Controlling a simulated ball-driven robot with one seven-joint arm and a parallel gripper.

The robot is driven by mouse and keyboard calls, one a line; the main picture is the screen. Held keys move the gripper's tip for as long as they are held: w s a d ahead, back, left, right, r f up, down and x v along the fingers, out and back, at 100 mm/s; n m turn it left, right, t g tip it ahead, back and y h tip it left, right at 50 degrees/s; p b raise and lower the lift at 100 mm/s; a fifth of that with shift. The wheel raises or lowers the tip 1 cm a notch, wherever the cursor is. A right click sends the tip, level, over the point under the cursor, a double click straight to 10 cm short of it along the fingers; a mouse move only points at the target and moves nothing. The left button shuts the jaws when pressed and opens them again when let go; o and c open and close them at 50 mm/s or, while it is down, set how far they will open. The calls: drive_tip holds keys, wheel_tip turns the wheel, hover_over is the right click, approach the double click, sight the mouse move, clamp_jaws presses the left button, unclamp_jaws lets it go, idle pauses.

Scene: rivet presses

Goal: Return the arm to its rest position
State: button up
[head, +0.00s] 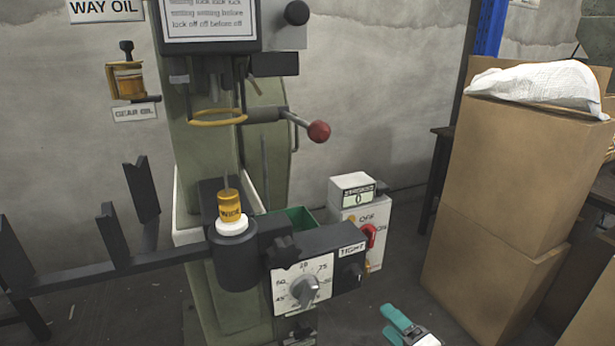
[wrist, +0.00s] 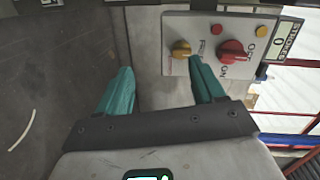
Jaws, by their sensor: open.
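My gripper (head: 398,323) shows at the bottom of the head view, with teal fingers, low and to the right of the press. In the wrist view my gripper (wrist: 163,80) is open, its two teal fingers apart with nothing between them but grey surface. The grey control box (head: 371,222) with a red switch is above and left of my gripper in the head view. In the wrist view the same box (wrist: 203,64) is just beyond the right fingertip; I cannot tell whether they touch. Most of my arm is out of view.
The green rivet press (head: 193,160) stands at centre left, with a red-knobbed lever (head: 319,131) and a dial panel (head: 303,287). A black rail (head: 90,270) extends left. Stacked cardboard boxes (head: 520,170) stand on the right. Floor shows between press and boxes.

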drive_tip(key=s+f+n+g+h, duration=0.1)
drive_tip(key=s+f+n+g, duration=0.25)
drive_tip(key=s, duration=0.35)
drive_tip(key=s+d+f+n+g+h, duration=0.1)
drive_tip(key=s+f+n+g, duration=0.1)
drive_tip(key=s+f, duration=0.3)
drive_tip(key=s+f+n+g+h, duration=0.1)
drive_tip(key=s+f+n+g, duration=0.15)
drive_tip(key=s, duration=0.55)
drive_tip(key=s+d+n+g+h, duration=0.2)
drive_tip(key=s+g, duration=0.1)
drive_tip(key=s, duration=0.6)
drive_tip(key=s+d+n+g+h, duration=0.1)
drive_tip(key=s+d+g, duration=0.25)
drive_tip(key=s, duration=0.45)
wheel_tip(320, 180, up, 26)
drive_tip(key=p, duration=2.6)
drive_tip(key=shift+w+a, duration=0.35)
drive_tip(key=shift+a, duration=0.05)
drive_tip(key=shift+c, duration=0.4)
